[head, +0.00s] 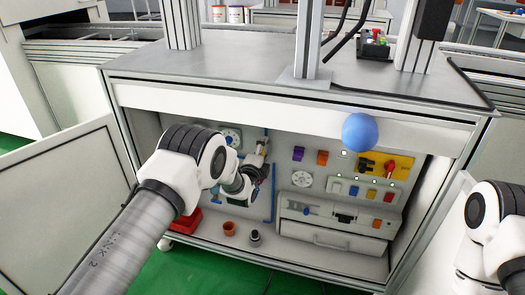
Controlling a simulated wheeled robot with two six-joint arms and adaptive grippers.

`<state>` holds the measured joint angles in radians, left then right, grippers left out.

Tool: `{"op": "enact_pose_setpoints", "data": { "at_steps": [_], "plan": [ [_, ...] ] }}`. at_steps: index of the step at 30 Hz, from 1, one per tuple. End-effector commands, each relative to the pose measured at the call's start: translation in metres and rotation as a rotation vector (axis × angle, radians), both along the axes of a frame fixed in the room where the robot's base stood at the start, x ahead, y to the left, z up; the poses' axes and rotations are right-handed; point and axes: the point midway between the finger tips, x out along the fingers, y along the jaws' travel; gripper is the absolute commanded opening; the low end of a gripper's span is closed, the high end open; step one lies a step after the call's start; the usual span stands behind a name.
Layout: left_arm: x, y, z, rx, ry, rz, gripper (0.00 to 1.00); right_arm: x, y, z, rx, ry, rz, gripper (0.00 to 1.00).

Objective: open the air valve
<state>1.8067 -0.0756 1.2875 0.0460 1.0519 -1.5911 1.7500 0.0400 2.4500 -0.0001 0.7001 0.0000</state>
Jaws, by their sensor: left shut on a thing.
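My left arm reaches into the open cabinet under the work table. Its gripper (261,151) is at the back panel, beside the blue air pipe (272,196). It is shut on the air valve, which the fingers and wrist mostly hide. I cannot make out the valve's handle or its angle. My right arm shows at the right edge, outside the cabinet. Its gripper is out of view.
A yellow panel (399,165) is at right. A blue ball (360,132) shows before the table edge. An orange cup (229,228) stands on the cabinet floor.

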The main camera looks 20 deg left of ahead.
Motion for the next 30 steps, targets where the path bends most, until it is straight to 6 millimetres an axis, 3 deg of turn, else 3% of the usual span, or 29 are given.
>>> {"op": "enact_pose_setpoints", "data": {
  "at_steps": [4, 5, 6, 7, 20, 23, 30],
  "plan": [
    [0.0, -0.001, 0.001, 0.002, -0.002, -0.001, 0.29, 0.0, 0.0, 0.0, 0.0, 0.0, 0.0, 0.4],
    [0.0, -0.001, 0.001, 0.002, -0.002, -0.001, 0.71, 0.0, 0.0, 0.0, 0.0, 0.0, 0.0, 0.4],
    [0.0, -0.001, 0.001, 0.002, -0.002, -0.002, 0.85, 0.0, 0.0, 0.0, 0.0, 0.0, 0.0, 0.4],
    [0.0, -0.001, 0.001, 0.001, -0.002, -0.001, 0.9, 0.0, 0.0, 0.0, 0.0, 0.0, 0.0, 0.4],
    [-0.009, 0.0, -0.001, 0.0, 0.002, -0.001, 0.9, 0.0, 0.0, 0.0, 0.0, 0.0, 0.0, 0.4],
    [-0.026, 0.001, 0.0, 0.001, 0.003, -0.001, 0.9, 0.0, 0.0, 0.0, 0.0, 0.0, 0.0, 0.4],
    [-0.088, 0.003, -0.001, 0.001, 0.004, -0.001, 0.9, 0.0, 0.0, 0.0, 0.0, 0.0, 0.0, 0.4]
  ]
}}
